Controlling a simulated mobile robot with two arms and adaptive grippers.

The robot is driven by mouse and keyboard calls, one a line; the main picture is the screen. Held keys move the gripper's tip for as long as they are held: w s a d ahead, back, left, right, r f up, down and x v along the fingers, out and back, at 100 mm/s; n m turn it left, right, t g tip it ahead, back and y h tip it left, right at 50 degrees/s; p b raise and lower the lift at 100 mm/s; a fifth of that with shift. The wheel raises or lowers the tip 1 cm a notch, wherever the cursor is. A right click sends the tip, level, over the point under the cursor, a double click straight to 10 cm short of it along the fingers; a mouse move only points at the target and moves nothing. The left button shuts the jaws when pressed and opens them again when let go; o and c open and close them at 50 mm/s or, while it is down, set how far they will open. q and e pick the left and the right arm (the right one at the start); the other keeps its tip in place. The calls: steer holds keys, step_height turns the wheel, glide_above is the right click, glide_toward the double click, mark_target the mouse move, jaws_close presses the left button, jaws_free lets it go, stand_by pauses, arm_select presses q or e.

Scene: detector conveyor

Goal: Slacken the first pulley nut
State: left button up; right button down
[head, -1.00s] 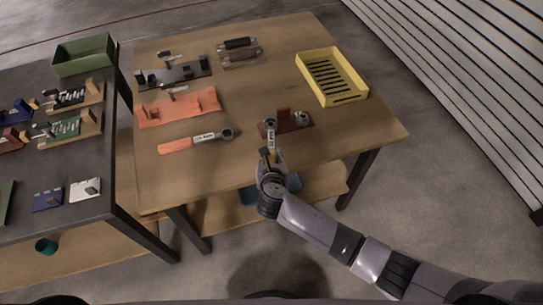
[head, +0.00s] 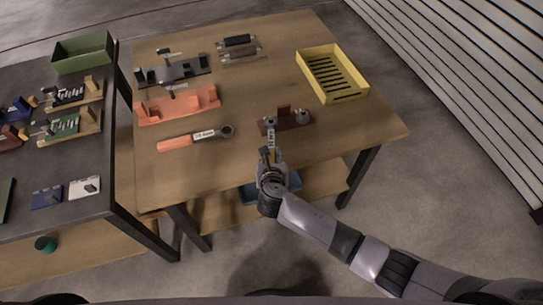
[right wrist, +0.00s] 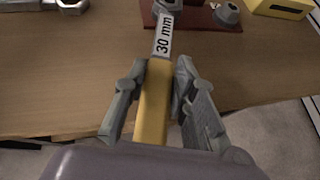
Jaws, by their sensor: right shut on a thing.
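My right gripper (head: 270,158) is shut on the yellow handle of a wrench (head: 271,137); its white label reads 30 mm in the right wrist view (right wrist: 164,36). The wrench points away from me. Its head is at the left part of a dark red pulley fixture (head: 293,127) near the table's front edge. The head hides whatever nut is under it, so I cannot tell how it is seated. A grey nut (right wrist: 227,13) shows uncovered on the fixture's right side. My left gripper is not in view.
An orange-handled wrench (head: 190,140) lies to the left on the wooden table (head: 260,80). Behind it are an orange fixture (head: 180,105) and a dark fixture (head: 172,72). A yellow slotted tray (head: 352,94) stands at the back right. The table between is clear.

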steer(key=shift+r, duration=0.1)
stand_by(0.4)
steer(key=shift+w+d+r+n+y+p, duration=0.1)
steer(key=shift+d+n+y+p, duration=0.3)
steer(key=shift+d+p, duration=0.3)
steer(key=shift+d+n+y+p, duration=0.5)
steer(key=shift+d+p, duration=0.05)
steer(key=shift+p, duration=0.1)
steer(key=shift+w+d+n+y+p, duration=0.2)
steer(key=shift+d+n+y+p, duration=0.1)
steer(key=shift+d+p, duration=0.2)
steer(key=shift+w+d+n+g+y+p, duration=0.15)
steer(key=shift+d+n+g+y+p, duration=0.15)
steer(key=shift+d+n+y, duration=0.35)
